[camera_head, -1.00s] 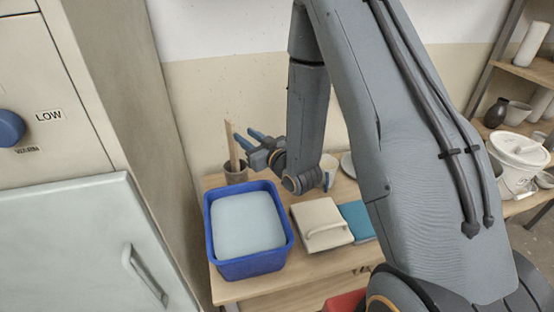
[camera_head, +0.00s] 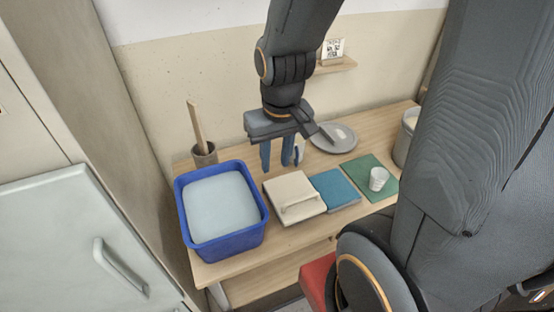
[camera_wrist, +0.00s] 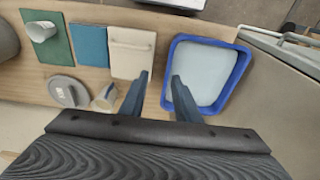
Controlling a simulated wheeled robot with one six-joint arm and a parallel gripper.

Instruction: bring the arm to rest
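My gripper (camera_head: 277,156) hangs with its fingers pointing down over the back of the wooden table, behind the cream block. It is open, with a clear gap between its two blue-grey fingers and nothing held. In the wrist view the open fingers (camera_wrist: 160,78) reach between the cream block (camera_wrist: 132,53) and the blue tub (camera_wrist: 237,72), and the gap is empty. My arm comes down from above to the gripper in the head view. A cup (camera_wrist: 105,97) beside the fingers in the wrist view is mostly hidden behind them in the head view.
The tub (camera_head: 254,237) with pale contents stands at the table's left, a pot (camera_head: 205,157) with a stick behind it. Right are a blue slab (camera_head: 335,188), a green mat (camera_head: 361,165) with a small cup (camera_head: 379,178), a grey disc (camera_head: 333,137) and a bucket (camera_head: 404,146).

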